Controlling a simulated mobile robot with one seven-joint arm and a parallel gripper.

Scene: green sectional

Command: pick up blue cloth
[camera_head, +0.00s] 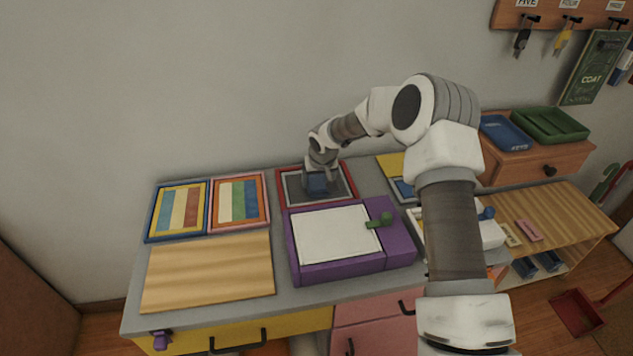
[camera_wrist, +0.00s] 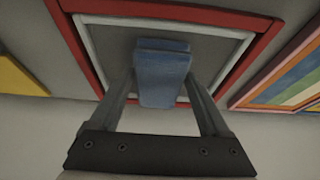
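The blue cloth (camera_head: 316,183) looks like a small folded block in the red-framed grey tray (camera_head: 347,168) at the back of the counter. My gripper (camera_head: 322,176) is low over this tray, right at the cloth, and partly covers it in the head view. In the wrist view the cloth (camera_wrist: 163,75) lies between the two spread fingers of my gripper (camera_wrist: 160,82). The fingers are apart, one on each side of it. A narrow gap shows at the left finger; whether the right fingertip touches the cloth I cannot tell.
A purple box (camera_head: 340,268) with a white top and a green handle stands just in front of the tray. Two striped framed panels (camera_head: 180,209) and a wooden board (camera_head: 208,272) lie to the left. The wall is close behind. My arm hides part of the counter's right side.

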